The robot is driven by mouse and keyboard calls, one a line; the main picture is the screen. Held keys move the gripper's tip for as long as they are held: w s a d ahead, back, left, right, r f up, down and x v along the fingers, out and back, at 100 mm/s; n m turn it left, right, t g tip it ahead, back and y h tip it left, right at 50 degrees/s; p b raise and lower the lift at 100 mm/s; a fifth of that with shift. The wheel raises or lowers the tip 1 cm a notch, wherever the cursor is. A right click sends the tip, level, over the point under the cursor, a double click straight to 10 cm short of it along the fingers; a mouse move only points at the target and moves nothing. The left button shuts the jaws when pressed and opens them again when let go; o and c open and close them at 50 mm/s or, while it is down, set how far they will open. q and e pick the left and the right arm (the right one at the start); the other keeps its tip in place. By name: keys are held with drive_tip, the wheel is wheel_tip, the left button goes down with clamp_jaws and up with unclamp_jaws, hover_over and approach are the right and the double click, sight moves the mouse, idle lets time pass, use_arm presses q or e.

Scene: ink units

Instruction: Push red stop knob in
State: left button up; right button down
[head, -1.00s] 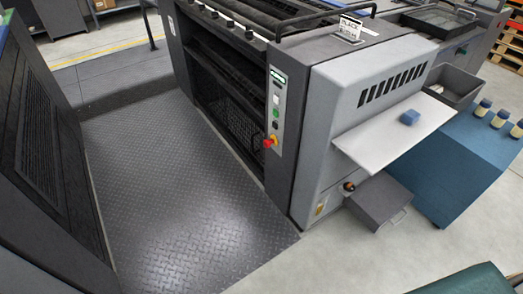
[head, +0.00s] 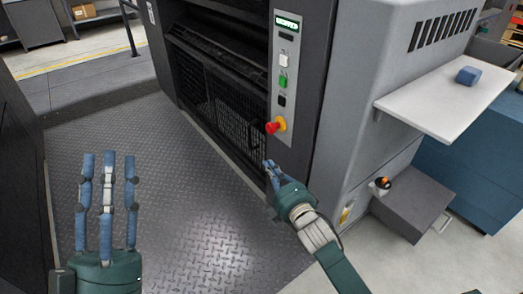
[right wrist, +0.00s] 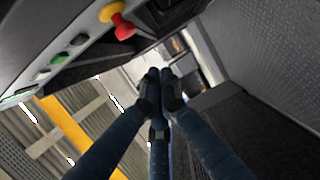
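The red stop knob (head: 272,127) stands out from its yellow base (head: 281,123) low on a grey control strip of the machine. It also shows in the right wrist view (right wrist: 124,28), at the top, left of the fingertips. My right gripper (head: 268,164) is just below the knob in the head view, apart from it. Its three fingers come together at the tips in the right wrist view (right wrist: 160,78), with nothing between them. My left gripper (head: 108,158) is at lower left, fingers up and spread, empty and far from the knob.
Above the knob are a lit display (head: 287,22), a white button (head: 284,59), a green button (head: 282,82) and a black button (head: 282,101). A white shelf (head: 430,115) and a grey box (head: 412,203) stick out at right. The tread-plate floor (head: 190,215) is clear.

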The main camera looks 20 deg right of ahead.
use_arm(q)
drive_tip(key=shift+t, duration=0.7)
drive_tip(key=s+r, duration=0.2)
drive_tip(key=r, duration=0.1)
drive_tip(key=shift+s+a, duration=0.2)
drive_tip(key=shift+a, duration=0.2)
use_arm(e)
drive_tip(key=r, duration=0.2)
drive_tip(key=shift+w+a+r+n+t, duration=0.1)
drive_tip(key=shift+w+r+n+t, duration=0.2)
drive_tip(key=shift+w+n+t, duration=0.1)
